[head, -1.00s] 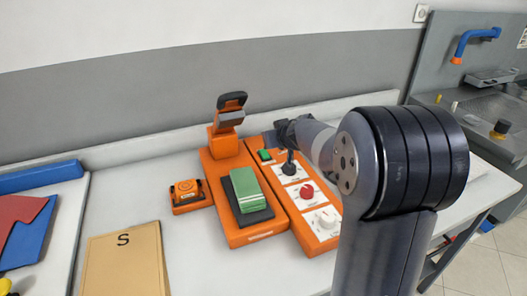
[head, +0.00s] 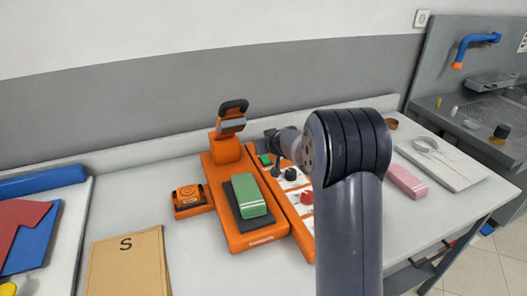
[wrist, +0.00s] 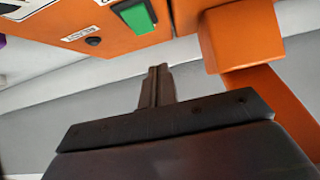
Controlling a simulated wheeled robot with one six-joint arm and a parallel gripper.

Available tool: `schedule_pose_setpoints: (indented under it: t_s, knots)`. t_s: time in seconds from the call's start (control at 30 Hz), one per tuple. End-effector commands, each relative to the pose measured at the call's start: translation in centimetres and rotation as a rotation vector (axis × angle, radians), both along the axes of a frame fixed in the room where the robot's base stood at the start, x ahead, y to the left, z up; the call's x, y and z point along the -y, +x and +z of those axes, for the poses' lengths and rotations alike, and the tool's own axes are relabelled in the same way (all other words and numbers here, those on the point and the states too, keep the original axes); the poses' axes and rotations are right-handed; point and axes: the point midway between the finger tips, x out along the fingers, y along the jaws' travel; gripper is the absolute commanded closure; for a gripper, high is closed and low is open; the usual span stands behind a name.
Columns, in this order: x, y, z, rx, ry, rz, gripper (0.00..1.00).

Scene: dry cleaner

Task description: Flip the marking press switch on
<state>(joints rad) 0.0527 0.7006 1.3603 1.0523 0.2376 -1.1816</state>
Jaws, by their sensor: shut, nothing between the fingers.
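The orange marking press (head: 262,240) stands on the counter, with a green block on its dark pad. The orange control box (head: 281,196) beside it carries a green switch-like piece (head: 265,160), a black lever (head: 291,174) and a red knob (head: 306,197). The black lever looks low, its end toward the front. My gripper (head: 272,138) is shut and empty at the back end of the box, partly hidden by my arm. In the wrist view, my fingertips (wrist: 157,72) are close together, apart from the green piece (wrist: 138,14), with a small black dot by a label.
A small orange device (head: 188,199) sits left of the press, near a tan folder (head: 130,262) marked S. A pink block (head: 407,181) and a white board (head: 448,160) lie right of my arm. The wall is close behind the press.

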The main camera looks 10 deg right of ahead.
Motion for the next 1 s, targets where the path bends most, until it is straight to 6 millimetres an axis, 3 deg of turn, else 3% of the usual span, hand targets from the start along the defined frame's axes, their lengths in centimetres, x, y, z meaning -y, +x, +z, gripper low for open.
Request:
schedule_pose_setpoints:
  t_s: [0.1,0.33,1.0]
  knots:
    - [-0.2,0.6,-2.0,-0.003,0.001,0.0,1.0]
    - [-0.2,1.0,-3.9,0.0,0.001,-0.001,1.0]
    - [-0.2,1.3,-3.9,-0.023,-0.004,-0.001,1.0]
